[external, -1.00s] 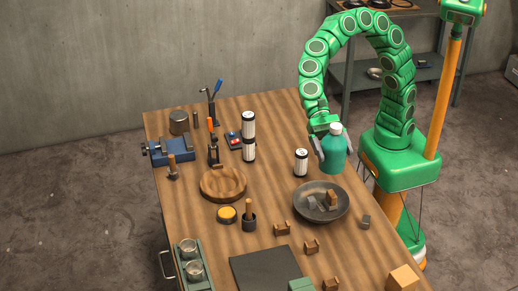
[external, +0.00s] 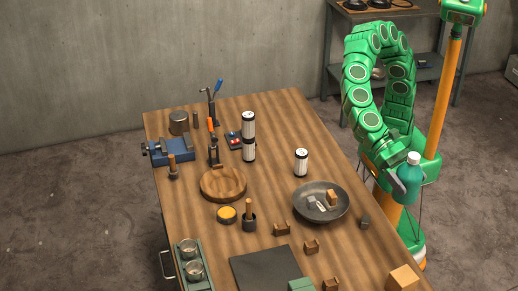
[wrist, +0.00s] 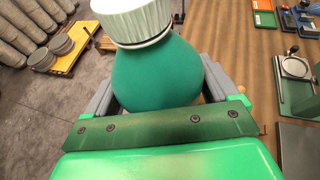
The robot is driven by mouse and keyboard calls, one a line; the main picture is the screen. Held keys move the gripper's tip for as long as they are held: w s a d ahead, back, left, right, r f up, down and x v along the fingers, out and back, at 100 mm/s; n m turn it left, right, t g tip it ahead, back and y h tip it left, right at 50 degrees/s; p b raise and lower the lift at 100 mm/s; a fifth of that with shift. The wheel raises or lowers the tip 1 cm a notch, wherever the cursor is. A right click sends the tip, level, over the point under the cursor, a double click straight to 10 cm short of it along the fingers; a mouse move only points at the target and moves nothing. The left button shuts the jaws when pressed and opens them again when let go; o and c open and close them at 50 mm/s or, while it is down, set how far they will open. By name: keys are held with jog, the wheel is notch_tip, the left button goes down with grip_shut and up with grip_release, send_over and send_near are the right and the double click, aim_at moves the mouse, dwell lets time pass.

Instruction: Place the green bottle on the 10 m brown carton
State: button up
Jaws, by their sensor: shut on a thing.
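The green bottle (external: 408,184) is teal-green with a white cap and is upright. My gripper (external: 397,178) is shut on it and holds it in the air by the table's right edge in the external view. In the wrist view the bottle (wrist: 155,80) sits between the grey fingers of my gripper (wrist: 157,95); its lower part is hidden. A light brown carton (external: 403,279) stands at the table's near right corner, partly cut off by the frame. Its label cannot be read. The bottle is behind and above this carton, apart from it.
A dark bowl (external: 312,213) with small blocks in it lies left of my gripper. Small brown blocks (external: 311,247), a dark flat plate (external: 262,272) and a white-black canister (external: 301,162) are on the table. The table's right strip is mostly clear.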

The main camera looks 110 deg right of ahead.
jog(key=s+a, duration=0.3)
jog(key=s, duration=0.1)
jog(key=g, duration=0.1)
send_over(405, 276)
jog(key=shift+f, duration=7.5)
jog(key=shift+f+n, duration=0.4)
jog(key=shift+f, duration=1.05)
jog(key=shift+f, duration=0.15)
jog(key=o, duration=1.3)
